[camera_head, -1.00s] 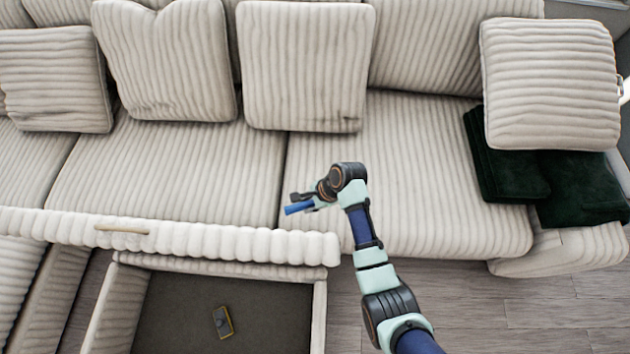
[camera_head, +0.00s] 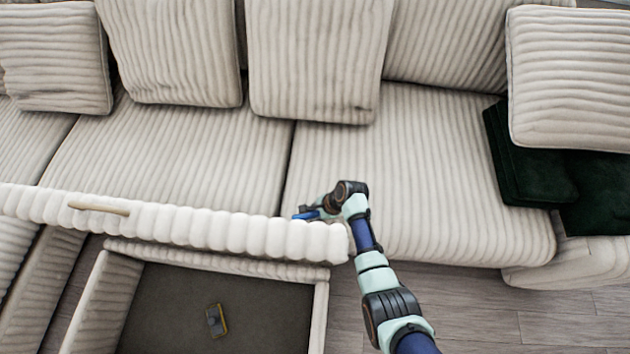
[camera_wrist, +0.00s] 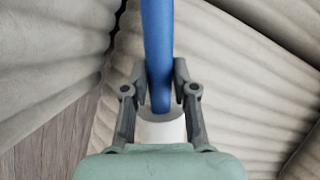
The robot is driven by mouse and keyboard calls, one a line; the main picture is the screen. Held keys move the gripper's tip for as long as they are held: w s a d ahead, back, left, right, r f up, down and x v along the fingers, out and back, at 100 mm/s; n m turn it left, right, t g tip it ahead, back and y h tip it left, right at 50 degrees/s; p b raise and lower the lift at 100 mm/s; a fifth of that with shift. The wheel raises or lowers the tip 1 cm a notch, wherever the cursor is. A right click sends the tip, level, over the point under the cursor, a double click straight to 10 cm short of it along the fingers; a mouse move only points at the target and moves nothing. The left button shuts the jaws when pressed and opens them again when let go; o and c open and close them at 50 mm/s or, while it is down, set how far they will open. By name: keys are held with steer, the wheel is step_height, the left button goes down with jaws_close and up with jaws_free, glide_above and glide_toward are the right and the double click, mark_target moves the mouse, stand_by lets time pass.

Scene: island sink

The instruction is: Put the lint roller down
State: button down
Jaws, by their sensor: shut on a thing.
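The lint roller shows as a blue handle (camera_wrist: 158,45) in the wrist view, running up from between the fingers. My gripper (camera_wrist: 160,92) is shut on it. A pale cylindrical part sits at its lower end, close to the palm; I cannot tell whether it belongs to the roller. In the head view a small part of the blue handle (camera_head: 308,215) shows at the end of my arm, over the front of the seat cushion. The raised ribbed edge of the open storage section hides part of the gripper there.
The ribbed sofa seat (camera_head: 420,170) has clear room right of my gripper. Dark green folded cloths (camera_head: 522,165) lie at the right under a cushion (camera_head: 570,80). The open storage box (camera_head: 270,310) holds a small dark and yellow item (camera_head: 216,320). Wood floor (camera_head: 480,310) lies in front.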

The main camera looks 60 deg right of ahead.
step_height(320, 180, down, 3)
steer(key=shift+f+b, duration=0.15)
steer(key=shift+b, duration=0.5)
steer(key=shift+f, duration=0.15)
steer(key=c, duration=0.9)
jaws_free()
